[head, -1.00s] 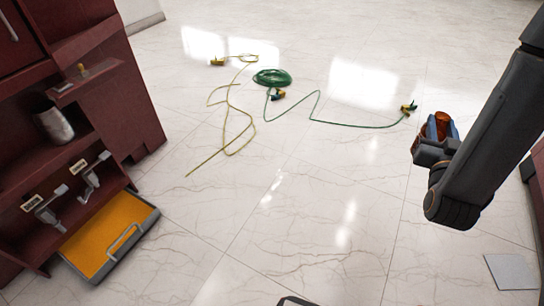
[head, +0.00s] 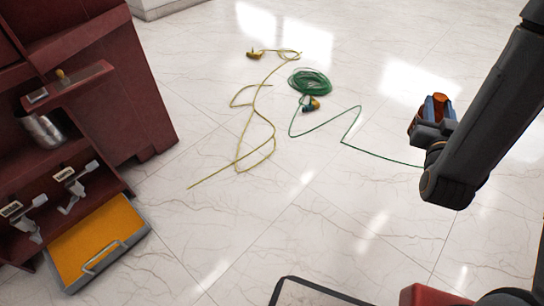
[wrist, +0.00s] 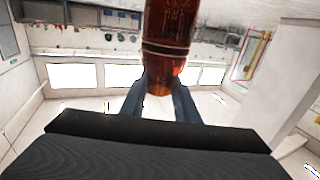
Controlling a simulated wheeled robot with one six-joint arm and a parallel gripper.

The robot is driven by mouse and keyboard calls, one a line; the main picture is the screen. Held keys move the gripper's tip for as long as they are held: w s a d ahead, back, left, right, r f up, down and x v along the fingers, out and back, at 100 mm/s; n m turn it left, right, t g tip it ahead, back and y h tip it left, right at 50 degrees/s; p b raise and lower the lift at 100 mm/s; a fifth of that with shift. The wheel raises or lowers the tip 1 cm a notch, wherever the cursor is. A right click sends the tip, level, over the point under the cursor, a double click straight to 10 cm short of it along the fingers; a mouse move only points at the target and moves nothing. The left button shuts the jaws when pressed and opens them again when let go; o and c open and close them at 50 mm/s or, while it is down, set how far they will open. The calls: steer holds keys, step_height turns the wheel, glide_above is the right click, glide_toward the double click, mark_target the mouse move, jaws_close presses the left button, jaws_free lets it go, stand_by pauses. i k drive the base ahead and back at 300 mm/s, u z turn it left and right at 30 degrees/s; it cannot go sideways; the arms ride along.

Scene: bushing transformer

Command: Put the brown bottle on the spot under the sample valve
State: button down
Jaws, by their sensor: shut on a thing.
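The brown bottle (wrist: 167,40) is amber, with pale rings round it. It is held between the blue fingers of my gripper (wrist: 158,98) in the wrist view. In the head view my gripper (head: 437,108) is at the right, above the floor, with the bottle's orange-brown top (head: 440,97) showing between the fingers. The dark red cabinet at the left carries two grey valves with labels, one valve (head: 73,186) further right and another valve (head: 22,217) at the left edge. Which is the sample valve I cannot tell. An orange-floored tray (head: 92,242) with a grey rim sits below them.
The red cabinet (head: 140,110) stands far from my gripper. A yellow cord (head: 250,125) and a coiled green hose (head: 309,82) lie on the pale tiled floor. Floor between the tray and my arm is mostly clear. A red object (head: 430,296) shows at the bottom.

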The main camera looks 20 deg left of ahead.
mark_target(111, 220)
steer(key=u, duration=0.95)
steer(key=i, duration=0.85)
steer(key=u, duration=0.9)
